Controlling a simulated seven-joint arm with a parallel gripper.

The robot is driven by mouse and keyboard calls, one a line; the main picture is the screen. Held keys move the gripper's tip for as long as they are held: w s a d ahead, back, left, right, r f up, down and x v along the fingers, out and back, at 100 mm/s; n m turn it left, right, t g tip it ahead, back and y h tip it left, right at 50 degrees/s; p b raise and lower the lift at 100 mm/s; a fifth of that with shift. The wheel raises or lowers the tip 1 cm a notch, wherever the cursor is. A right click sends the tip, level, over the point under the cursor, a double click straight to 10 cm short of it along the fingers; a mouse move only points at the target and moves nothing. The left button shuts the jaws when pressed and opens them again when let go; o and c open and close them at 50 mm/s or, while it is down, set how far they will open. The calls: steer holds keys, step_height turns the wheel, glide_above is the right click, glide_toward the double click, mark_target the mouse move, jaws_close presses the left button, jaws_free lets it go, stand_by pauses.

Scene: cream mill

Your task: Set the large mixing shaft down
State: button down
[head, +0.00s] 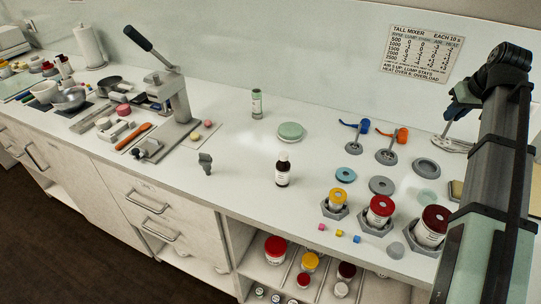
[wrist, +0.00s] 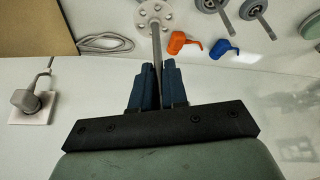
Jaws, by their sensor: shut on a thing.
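The large mixing shaft is a thin grey rod with a pale perforated disc at its end (wrist: 154,14). In the head view the disc (head: 452,146) is at the right, near the back of the counter. My gripper (wrist: 157,72) has its two blue fingers shut on the rod; in the head view my gripper (head: 461,106) is above the disc. I cannot tell whether the disc touches the counter. Two smaller shafts, one with a blue handle (head: 363,126) and one with an orange handle (head: 402,135), stand left of it.
A grey round disc (head: 426,168) lies in front of the held shaft. Jars in hexagonal holders, such as the dark red-lidded one (head: 434,222), stand nearer the front edge. A wall socket with a plug (wrist: 26,101) and a cable (wrist: 104,42) are near my gripper.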

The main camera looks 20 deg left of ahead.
steer(key=s+a+r+n+g+y, duration=0.1)
steer(key=s+a+r+n, duration=0.15)
steer(key=a, duration=1.25)
steer(key=s+a+r+n+g+y, duration=0.15)
steer(key=a+n, duration=0.25)
steer(key=a, duration=1.1)
steer(key=s+a+n+g, duration=0.1)
steer(key=s+a+n, duration=0.2)
steer(key=s+a, duration=0.7)
steer(key=s+a+n+g, duration=0.1)
steer(key=s+a+n, duration=0.4)
steer(key=a, duration=0.9)
step_height(320, 180, down, 16)
steer(key=s+m, duration=0.1)
steer(key=shift+a+r, duration=0.2)
steer(key=shift+a, duration=0.05)
steer(key=shift+f+y, duration=0.15)
steer(key=shift+y, duration=0.1)
steer(key=c, duration=1.1)
jaws_free()
steer(key=shift+c, duration=0.2)
